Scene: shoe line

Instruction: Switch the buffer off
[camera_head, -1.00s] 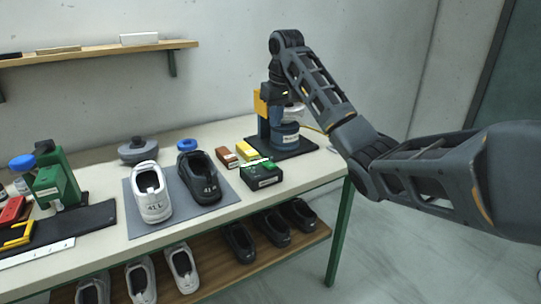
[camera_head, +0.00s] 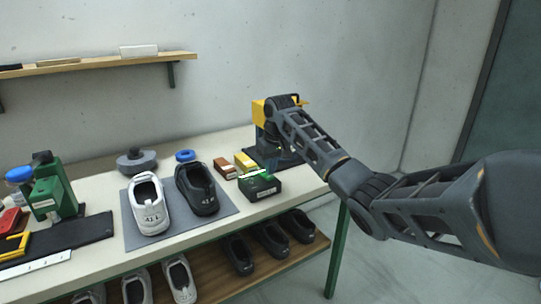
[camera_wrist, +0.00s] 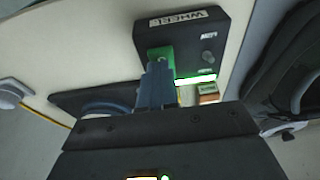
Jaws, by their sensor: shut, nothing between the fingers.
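The dark control box (camera_head: 262,190) with a lit green strip sits on the bench right of the black shoe. In the wrist view the box (camera_wrist: 190,35) carries a label reading WHEEL, a small knob (camera_wrist: 208,57), a lit green bar (camera_wrist: 196,79) and a green part (camera_wrist: 160,54). My gripper (camera_wrist: 156,72) is shut and empty, its tips at the green part and partly covering it. I cannot tell whether they touch it.
A white shoe (camera_head: 149,206) and a black shoe (camera_head: 197,190) stand on a grey mat (camera_head: 133,240). Brown and yellow blocks (camera_head: 244,161) lie just behind the box. A green machine (camera_head: 50,190) stands at left. More shoes are on the lower shelf (camera_head: 215,279).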

